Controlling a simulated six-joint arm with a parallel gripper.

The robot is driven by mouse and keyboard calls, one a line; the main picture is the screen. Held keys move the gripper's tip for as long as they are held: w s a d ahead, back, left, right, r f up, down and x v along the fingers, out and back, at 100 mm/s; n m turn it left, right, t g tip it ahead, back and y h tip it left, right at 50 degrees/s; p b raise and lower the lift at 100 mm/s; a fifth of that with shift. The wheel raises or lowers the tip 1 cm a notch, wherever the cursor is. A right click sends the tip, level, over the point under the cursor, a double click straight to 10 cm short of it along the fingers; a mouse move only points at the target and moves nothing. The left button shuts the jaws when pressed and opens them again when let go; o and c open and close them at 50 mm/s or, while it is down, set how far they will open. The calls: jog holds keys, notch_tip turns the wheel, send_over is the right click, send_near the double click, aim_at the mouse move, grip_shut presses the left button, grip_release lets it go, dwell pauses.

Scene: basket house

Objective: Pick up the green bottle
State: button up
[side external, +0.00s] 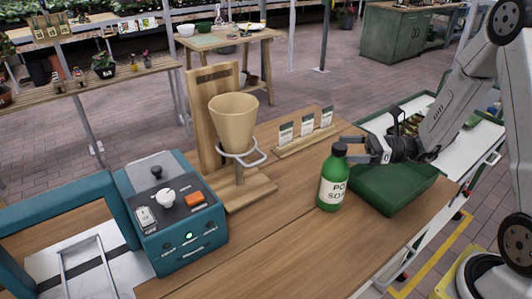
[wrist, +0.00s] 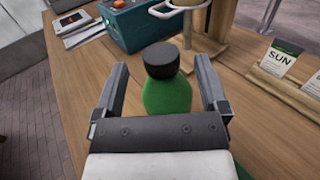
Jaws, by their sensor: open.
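The green bottle (side external: 332,182) stands upright on the wooden table, with a black cap and a white label. In the wrist view the bottle (wrist: 166,97) is between the two open fingers, its black cap toward the far side. My gripper (side external: 362,150) is at about the height of the bottle's neck, just right of it in the side view. It also shows in the wrist view (wrist: 164,85), open, with a gap on each side of the bottle. The bottle's lower part is hidden there by the gripper body.
A dark green tray (side external: 392,192) sits right of the bottle, beneath my gripper. Seed packets (side external: 307,126) stand in a wooden holder behind. A tan funnel (side external: 233,118) on a wooden stand and a teal box (side external: 172,235) are to the left. The front table top is clear.

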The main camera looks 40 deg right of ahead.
aim_at(339, 146)
jog(key=shift+x, duration=1.6)
jog(key=shift+d, duration=0.1)
grip_shut()
dwell(0.4)
